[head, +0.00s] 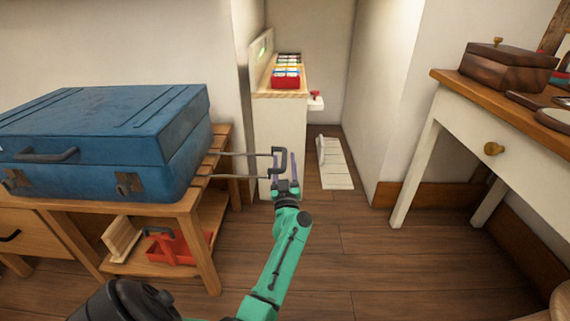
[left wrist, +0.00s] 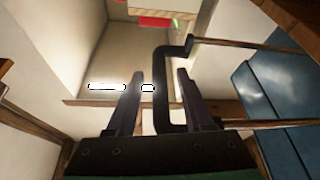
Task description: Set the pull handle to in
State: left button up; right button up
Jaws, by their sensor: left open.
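The blue suitcase (head: 105,135) lies flat on a wooden bench. Its pull handle (head: 277,151) is drawn out to the right, with two thin metal rods between the case and a dark grip. My left gripper (head: 287,155) is open at the grip, fingers pointing away from me. In the left wrist view the dark grip of the pull handle (left wrist: 161,88) appears between the two open fingers of the left gripper (left wrist: 160,74). I cannot tell whether they touch it. The suitcase (left wrist: 272,110) shows at the right there. My right gripper is not in view.
The wooden bench (head: 190,207) holds a red caddy (head: 178,247) on its lower shelf. A narrow cabinet (head: 280,130) with a red box (head: 286,79) stands behind the handle. A white table (head: 455,115) stands at right. The floor (head: 345,240) between is clear.

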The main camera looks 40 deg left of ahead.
pick_arm(q)
jog(key=shift+w+a+r, duration=0.25)
jog(key=shift+w+a, duration=0.15)
jog(key=shift+w, duration=0.05)
grip_shut()
jog(key=shift+f, duration=0.15)
dwell(1.0)
